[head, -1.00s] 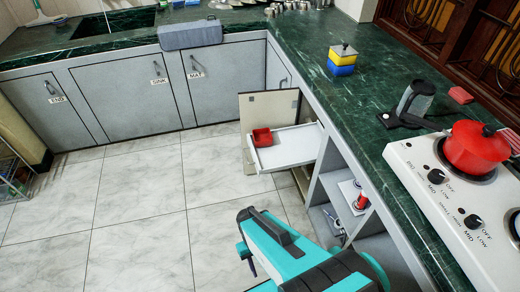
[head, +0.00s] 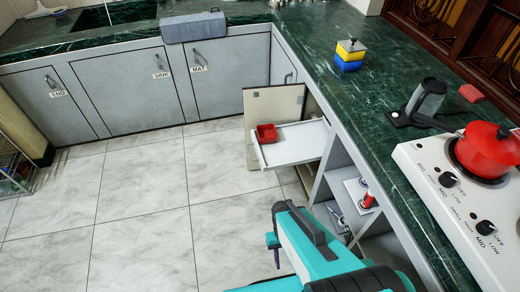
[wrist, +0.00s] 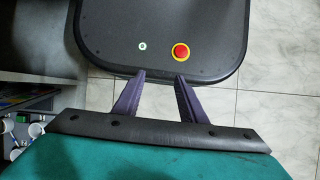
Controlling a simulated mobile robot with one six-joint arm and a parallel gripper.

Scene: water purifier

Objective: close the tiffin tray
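A white pull-out tray (head: 300,145) sticks out from the cabinet under the right-hand counter in the head view. A beige panel, apparently an open cabinet door (head: 273,103), stands upright behind the tray. A yellow and blue stacked box (head: 349,56) with a dark lid stands on the counter above. My gripper (wrist: 160,77) shows two dark fingers spread apart with nothing between them in the wrist view. In the head view my teal arm is in front of the tray, nearer the camera and apart from it.
Open shelves below the counter hold a red and white item (head: 367,199). The white stove (head: 435,195) carries a red pot (head: 487,150). A dark appliance (head: 425,100) stands beside it. Pale floor tiles (head: 140,200) left of the tray are clear.

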